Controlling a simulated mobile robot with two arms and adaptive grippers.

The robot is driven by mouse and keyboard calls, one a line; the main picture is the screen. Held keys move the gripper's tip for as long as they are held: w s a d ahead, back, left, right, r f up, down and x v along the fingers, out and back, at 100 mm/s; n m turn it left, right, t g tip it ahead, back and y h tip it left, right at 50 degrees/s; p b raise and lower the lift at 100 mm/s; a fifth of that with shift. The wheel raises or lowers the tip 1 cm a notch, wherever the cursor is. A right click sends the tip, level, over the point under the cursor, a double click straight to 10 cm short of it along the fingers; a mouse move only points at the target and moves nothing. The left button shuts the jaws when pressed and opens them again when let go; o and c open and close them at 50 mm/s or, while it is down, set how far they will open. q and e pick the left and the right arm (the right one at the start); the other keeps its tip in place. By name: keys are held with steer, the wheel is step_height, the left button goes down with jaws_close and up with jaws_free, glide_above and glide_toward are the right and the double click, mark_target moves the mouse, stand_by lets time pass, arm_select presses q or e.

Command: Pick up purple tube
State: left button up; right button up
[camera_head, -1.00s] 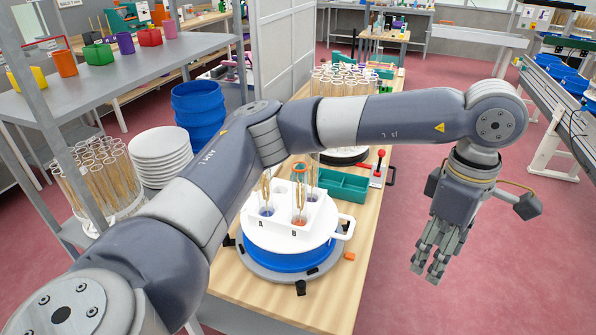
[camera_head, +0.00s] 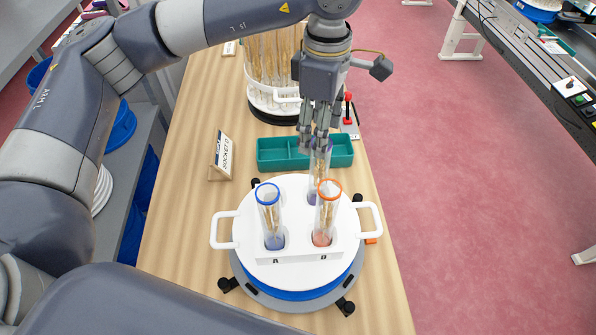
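The purple tube (camera_head: 318,178) is a clear tube with a purple base and stalks inside. It stands upright at the back of the white rack (camera_head: 310,256), behind the orange-rimmed tube (camera_head: 327,212). The blue-rimmed tube (camera_head: 269,216) stands at the front left, by label A. My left gripper (camera_head: 316,143) points down at the purple tube's top, its fingers overlapping the top in the picture. The fingers hide the rim, and I cannot tell whether they grip it. My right gripper is not in view.
The rack stands on a round white plate with side handles (camera_head: 222,230) on a blue base. A teal tray (camera_head: 275,153) lies behind, a sign (camera_head: 221,157) stands left, and a holder of several tubes (camera_head: 270,65) is further back. The wooden table (camera_head: 190,205) is clear at left.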

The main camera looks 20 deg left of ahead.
mark_target(320, 163)
arm_select(q)
steer(key=f, duration=0.2)
steer(key=d+f+p, duration=0.1)
steer(key=shift+w+f, duration=0.1)
steer(key=shift+f, duration=0.55)
steer(key=f+p, duration=0.2)
steer(key=f, duration=0.1)
steer(key=f+p, duration=0.1)
steer(key=shift+a+f, duration=0.3)
steer(key=shift+f, duration=0.35)
steer(key=shift+c, duration=0.6)
jaws_close()
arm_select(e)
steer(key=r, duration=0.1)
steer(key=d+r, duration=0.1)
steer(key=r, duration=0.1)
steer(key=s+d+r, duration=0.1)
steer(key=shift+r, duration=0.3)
